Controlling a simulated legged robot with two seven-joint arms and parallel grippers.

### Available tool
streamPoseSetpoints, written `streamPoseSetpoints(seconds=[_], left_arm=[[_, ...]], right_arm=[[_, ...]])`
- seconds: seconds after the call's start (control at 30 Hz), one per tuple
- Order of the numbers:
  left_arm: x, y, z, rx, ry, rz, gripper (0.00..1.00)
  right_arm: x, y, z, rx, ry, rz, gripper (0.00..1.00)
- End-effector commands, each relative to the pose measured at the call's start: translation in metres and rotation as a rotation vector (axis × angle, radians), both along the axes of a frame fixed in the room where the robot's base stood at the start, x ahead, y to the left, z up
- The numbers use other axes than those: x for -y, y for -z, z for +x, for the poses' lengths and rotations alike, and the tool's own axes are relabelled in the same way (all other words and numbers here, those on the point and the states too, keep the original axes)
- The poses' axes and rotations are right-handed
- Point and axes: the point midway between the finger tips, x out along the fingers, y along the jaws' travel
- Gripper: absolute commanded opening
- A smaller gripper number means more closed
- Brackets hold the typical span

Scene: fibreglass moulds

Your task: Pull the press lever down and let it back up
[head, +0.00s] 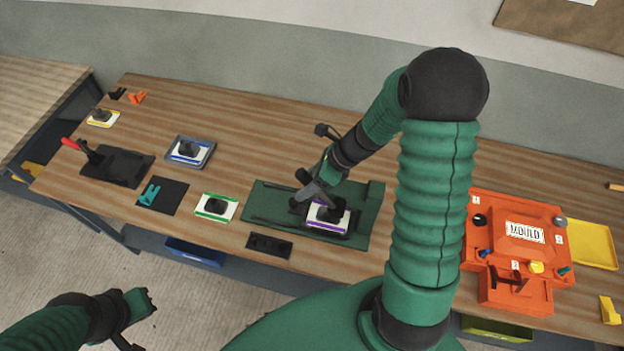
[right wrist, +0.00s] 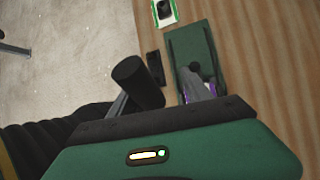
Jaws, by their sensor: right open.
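A lever with a red handle (head: 72,144) rises at a tilt from a black base (head: 122,168) at the left of the workbench. I take this to be the press lever. My right gripper (head: 313,198) is open and far to its right, low over a purple-edged white plate with a dark knob (head: 329,215) on a green board (head: 262,203). I cannot tell if the fingers touch the knob. In the right wrist view the green board (right wrist: 190,48) shows beyond the gripper, which hides part of the plate. My left gripper (head: 136,322) is open and empty, low at left, off the bench.
Plates edged in blue (head: 204,157), green (head: 229,213) and yellow (head: 103,118) lie on the bench. A teal piece (head: 149,193) lies on a black mat. An orange mould unit (head: 524,230) and a yellow tray (head: 592,245) stand at right. Bare wood lies along the back.

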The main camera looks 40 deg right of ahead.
Motion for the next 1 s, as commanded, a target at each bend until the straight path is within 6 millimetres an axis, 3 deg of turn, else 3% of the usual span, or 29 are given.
streamPoseSetpoints(seconds=[0.2, 0.57, 1.0], left_arm=[[0.0, 0.002, 0.0, 0.0, 0.0, 0.0, 0.0], [0.0, 0.001, 0.0, 0.0, 0.0, 0.0, 0.0], [0.0, -0.004, 0.0, 0.0, 0.0, 0.0, 0.0]], right_arm=[[0.015, -0.022, -0.006, 0.006, 0.005, -0.005, 0.5], [0.02, -0.023, -0.009, 0.004, 0.007, -0.003, 0.5], [0.05, -0.022, -0.034, 0.003, 0.009, -0.005, 0.5]])
